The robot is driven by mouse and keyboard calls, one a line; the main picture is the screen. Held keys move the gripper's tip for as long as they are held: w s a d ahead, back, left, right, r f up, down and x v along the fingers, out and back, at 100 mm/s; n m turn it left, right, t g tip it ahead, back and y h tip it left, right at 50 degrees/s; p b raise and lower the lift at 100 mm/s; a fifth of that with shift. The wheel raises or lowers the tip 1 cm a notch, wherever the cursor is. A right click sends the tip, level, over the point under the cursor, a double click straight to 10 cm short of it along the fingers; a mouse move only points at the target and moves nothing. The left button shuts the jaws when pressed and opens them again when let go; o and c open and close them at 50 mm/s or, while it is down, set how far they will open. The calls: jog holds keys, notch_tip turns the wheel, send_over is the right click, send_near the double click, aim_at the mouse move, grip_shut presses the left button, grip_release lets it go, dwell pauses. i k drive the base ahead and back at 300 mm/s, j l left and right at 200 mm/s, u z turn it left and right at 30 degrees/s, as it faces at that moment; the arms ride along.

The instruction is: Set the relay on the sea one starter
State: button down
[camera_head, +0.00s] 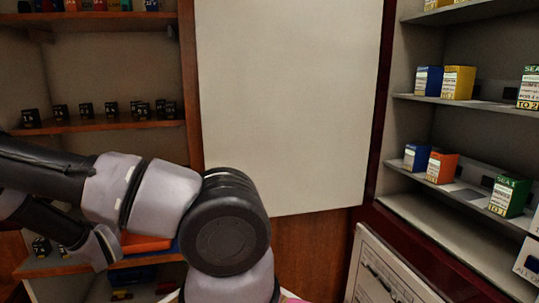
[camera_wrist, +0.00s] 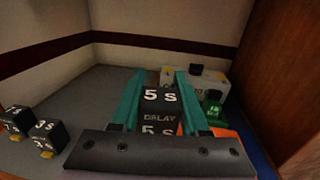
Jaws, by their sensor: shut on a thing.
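In the wrist view, my gripper (camera_wrist: 158,88) has its two teal fingers on either side of a black relay block (camera_wrist: 160,112) marked "5 S" and "DELAY". The block is held between them. In the head view, a green starter (camera_head: 508,196) labelled "SEA 1" stands on the lower shelf at the right. Another box with a "SEA" label (camera_head: 530,88) stands on the shelf above, cut off by the picture's edge; its number is not clear. My fingers and the held relay cannot be made out in the head view.
Black blocks marked "3 S" (camera_wrist: 46,136) stand left of my gripper. A green object (camera_wrist: 212,104) and a white box (camera_wrist: 212,82) are close at right. Blue and orange boxes (camera_head: 441,168) share the SEA 1 shelf. Black blocks (camera_head: 60,113) line a left shelf.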

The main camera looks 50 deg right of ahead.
aim_at(517, 176)
jog(key=k+j+z, duration=0.15)
jog(key=k+j, duration=0.35)
jog(key=k+j+z, duration=0.1)
jog(key=k+j, duration=0.35)
jog(key=k, duration=0.2)
jog(key=z, duration=2.05)
jog(key=k+l, duration=0.05)
